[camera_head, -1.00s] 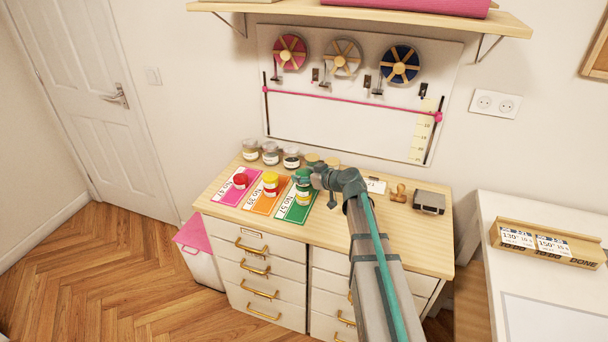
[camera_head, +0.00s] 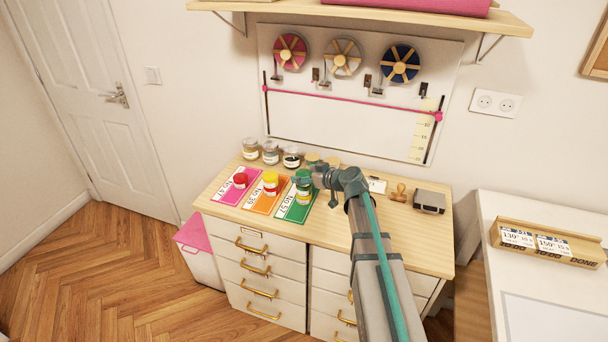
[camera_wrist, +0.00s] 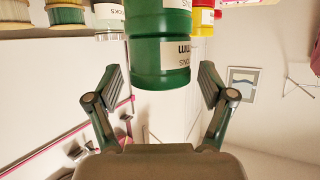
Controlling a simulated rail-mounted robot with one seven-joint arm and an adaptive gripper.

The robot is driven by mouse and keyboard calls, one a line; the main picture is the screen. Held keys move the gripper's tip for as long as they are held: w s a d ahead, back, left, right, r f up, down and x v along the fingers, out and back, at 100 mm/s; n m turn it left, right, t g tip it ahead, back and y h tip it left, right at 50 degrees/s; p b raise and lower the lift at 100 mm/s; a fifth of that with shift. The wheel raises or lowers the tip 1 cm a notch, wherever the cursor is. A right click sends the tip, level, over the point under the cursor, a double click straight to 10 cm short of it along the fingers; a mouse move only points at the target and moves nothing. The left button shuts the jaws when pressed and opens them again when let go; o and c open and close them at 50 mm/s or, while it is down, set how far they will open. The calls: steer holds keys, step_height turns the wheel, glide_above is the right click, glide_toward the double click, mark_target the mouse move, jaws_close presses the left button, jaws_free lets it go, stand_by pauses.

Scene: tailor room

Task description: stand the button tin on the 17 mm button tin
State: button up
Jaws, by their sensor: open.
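On the green No. 51 card (camera_head: 291,214) stands a green stack with a green top and a pale label. In the wrist view, which is upside down, a green button tin (camera_wrist: 158,62) with a white label ending in "mm" touches a second green tin (camera_wrist: 155,20) beneath it, with a seam between them. The sizes are not readable. My gripper (camera_head: 309,179) is at the top of the stack, with its open fingers on either side of the upper tin and visible gaps in the wrist view (camera_wrist: 160,80).
Several glass jars (camera_head: 270,152) line the back. A wooden stamp (camera_head: 398,193) and a dark box (camera_head: 429,201) are to the right.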

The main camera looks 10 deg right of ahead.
steer(key=b+v, duration=0.3)
steer(key=v, duration=0.8)
steer(key=shift+s+d, duration=0.15)
steer(key=shift+s, duration=0.05)
